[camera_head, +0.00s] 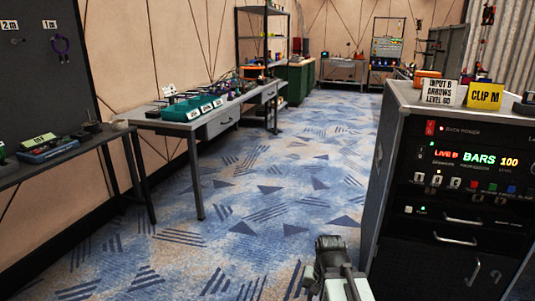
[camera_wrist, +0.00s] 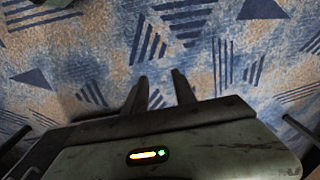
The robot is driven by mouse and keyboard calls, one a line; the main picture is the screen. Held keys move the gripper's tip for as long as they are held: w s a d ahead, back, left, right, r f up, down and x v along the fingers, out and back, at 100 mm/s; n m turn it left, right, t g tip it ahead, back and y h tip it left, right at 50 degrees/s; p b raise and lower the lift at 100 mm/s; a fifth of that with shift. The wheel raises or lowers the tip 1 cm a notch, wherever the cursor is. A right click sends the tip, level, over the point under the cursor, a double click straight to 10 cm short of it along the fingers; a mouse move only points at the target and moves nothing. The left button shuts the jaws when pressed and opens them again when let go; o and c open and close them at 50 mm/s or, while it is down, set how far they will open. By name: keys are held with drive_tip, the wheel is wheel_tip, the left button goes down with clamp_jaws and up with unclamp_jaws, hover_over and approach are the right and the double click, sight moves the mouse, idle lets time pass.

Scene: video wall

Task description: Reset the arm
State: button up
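My gripper (camera_head: 331,243) shows at the bottom of the head view, right of centre, above the patterned carpet and left of the black rack cabinet. In the wrist view my gripper (camera_wrist: 160,80) has its two dark fingers apart, with carpet visible between them. It is open and holds nothing. A small orange bar and a green light glow on its housing. Most of my arm is outside the head view.
The rack cabinet (camera_head: 455,200) stands close on the right, with yellow "CLIP M" card (camera_head: 485,95) on top. A grey bench (camera_head: 215,122) and a dark table (camera_head: 60,165) line the left. The carpeted aisle (camera_head: 290,170) between is clear.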

wheel_tip(320, 180, up, 38)
drive_tip(key=s+d+n+p, duration=0.1)
drive_tip(key=n+p, duration=0.2)
drive_tip(key=p, duration=3.5)
